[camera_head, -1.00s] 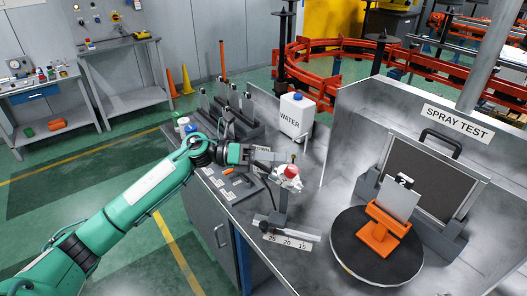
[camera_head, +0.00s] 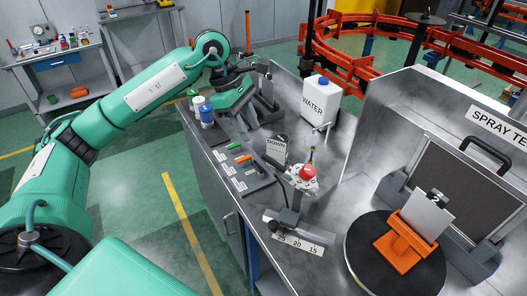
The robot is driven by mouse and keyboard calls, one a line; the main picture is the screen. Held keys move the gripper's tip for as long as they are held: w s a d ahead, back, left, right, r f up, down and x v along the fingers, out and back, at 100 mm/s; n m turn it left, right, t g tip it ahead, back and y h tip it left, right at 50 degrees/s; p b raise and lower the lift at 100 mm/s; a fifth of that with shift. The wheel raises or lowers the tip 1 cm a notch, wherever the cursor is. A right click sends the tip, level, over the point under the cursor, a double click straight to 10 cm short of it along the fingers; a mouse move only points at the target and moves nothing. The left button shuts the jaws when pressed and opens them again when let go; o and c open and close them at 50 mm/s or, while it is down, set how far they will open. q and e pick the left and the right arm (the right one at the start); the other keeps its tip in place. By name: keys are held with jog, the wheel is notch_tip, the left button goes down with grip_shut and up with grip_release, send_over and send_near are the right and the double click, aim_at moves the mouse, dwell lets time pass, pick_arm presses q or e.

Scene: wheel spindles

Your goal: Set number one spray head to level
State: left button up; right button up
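A spray head (camera_head: 302,178), white with a red part and a small upright tip, sits on a dark post at the middle of the bench. Its exact tilt is hard to read. A scale marked 25, 20, 15 (camera_head: 300,242) lies at the foot of the post. A dark plate marked DOWN (camera_head: 277,150) stands just behind and left of the head. My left gripper (camera_head: 262,72) is up and behind, near the dark rack, apart from the spray head. Its fingers are small and dark, so their opening is unclear. My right gripper is not in view.
A white WATER jug (camera_head: 320,100) stands behind the head. Bottles (camera_head: 206,116) and a labelled tool board (camera_head: 240,170) are at left. At right, a turntable (camera_head: 365,255) carries an orange holder (camera_head: 405,238) with a grey panel, before the spray booth wall.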

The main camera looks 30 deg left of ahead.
aim_at(263, 156)
pick_arm(q)
jog(key=p+x, duration=0.2)
jog(key=x, duration=0.7)
jog(key=shift+d+p, duration=0.1)
jog(key=shift+p, duration=0.25)
jog(key=shift+d+f, duration=0.1)
jog(key=shift+f, duration=0.35)
jog(key=shift+c, duration=0.3)
grip_shut()
